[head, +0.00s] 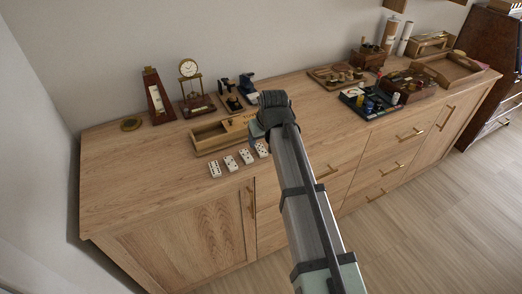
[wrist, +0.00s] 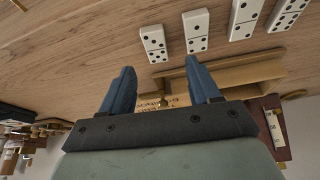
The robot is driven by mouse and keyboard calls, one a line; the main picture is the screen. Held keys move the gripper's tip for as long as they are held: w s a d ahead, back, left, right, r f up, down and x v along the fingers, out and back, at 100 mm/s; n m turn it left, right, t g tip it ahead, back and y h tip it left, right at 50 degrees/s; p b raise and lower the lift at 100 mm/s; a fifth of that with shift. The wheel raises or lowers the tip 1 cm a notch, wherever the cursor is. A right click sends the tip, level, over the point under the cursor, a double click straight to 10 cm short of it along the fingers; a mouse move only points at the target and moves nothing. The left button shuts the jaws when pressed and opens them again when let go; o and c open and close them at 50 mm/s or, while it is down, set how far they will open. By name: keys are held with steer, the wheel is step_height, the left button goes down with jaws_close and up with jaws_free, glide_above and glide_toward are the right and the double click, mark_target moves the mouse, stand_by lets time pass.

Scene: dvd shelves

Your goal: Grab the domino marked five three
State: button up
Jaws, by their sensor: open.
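Several white dominoes with black pips lie in a slanting row near the front of the wooden cabinet top. In the wrist view they are an end domino (wrist: 153,43), a second domino (wrist: 196,30), a third domino (wrist: 245,18) and a far-right domino (wrist: 287,14). The end domino seems to carry five and three pips, but I cannot read it surely. In the head view the row starts with a left domino (head: 215,170); its right end is beside my gripper (head: 262,138). My gripper's blue fingers (wrist: 160,66) are apart and empty, close to the end domino.
An open wooden box (head: 208,138) lies just behind the dominoes. A dark game tray (head: 362,103) and wooden boxes fill the right. The cabinet top (head: 125,185) is clear at left.

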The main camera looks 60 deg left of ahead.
mark_target(260, 147)
steer(key=shift+w+x, duration=0.15)
steer(key=shift+x, duration=1.2)
steer(key=shift+w+x, duration=0.1)
steer(key=shift+x, duration=1.25)
steer(key=c, duration=1.1)
steer(key=shift+r, duration=0.15)
